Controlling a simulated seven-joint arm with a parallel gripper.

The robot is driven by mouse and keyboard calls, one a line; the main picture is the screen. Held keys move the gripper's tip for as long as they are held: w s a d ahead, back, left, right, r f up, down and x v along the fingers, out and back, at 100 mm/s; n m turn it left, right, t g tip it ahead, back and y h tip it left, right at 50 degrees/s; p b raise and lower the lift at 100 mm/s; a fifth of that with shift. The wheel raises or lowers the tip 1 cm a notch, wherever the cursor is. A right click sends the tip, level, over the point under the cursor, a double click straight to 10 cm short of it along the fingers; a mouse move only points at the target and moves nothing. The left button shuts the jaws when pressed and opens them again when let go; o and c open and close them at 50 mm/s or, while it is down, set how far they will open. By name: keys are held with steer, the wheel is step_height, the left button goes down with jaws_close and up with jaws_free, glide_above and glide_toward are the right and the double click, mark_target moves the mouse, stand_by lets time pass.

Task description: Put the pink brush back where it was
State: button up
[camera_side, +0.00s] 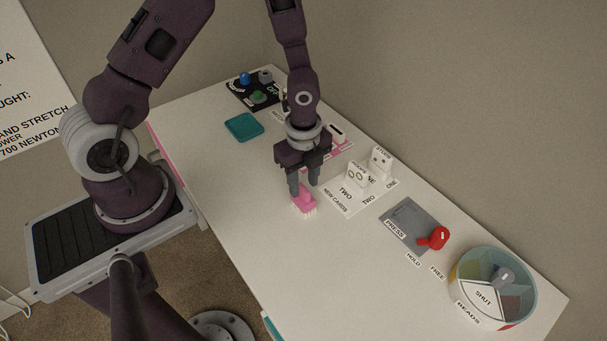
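The pink brush (304,202), with pale bristles along its lower edge, is near the middle of the white table. My gripper (304,188) is directly above it, pointing down. Its two dark fingers are apart, and their tips reach the top of the brush on either side. I cannot tell whether the fingers press on the brush, or whether it rests on the table or is slightly raised.
A pink-marked panel (341,151) is partly hidden behind my gripper. White blocks (358,175) stand on a card sheet to the right. Farther right are a grey pad (405,222), a red clamp-like object (436,238) and a round bead container (461,272). A teal square (244,127) lies back left. The front table is clear.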

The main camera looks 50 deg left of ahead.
steer(key=s+a+r+n+t+y, duration=0.1)
steer(key=s+r+n, duration=0.35)
steer(key=r, duration=0.75)
steer(key=s+a+r+n+t+y, duration=0.1)
steer(key=s+r+n+t, duration=0.3)
steer(key=r, duration=0.9)
steer(key=s+d+r+n+h, duration=0.2)
steer(key=s+r+n, duration=0.3)
steer(key=s+n, duration=0.3)
steer(key=shift+d+n+t, duration=0.3)
steer(key=shift+n, duration=0.45)
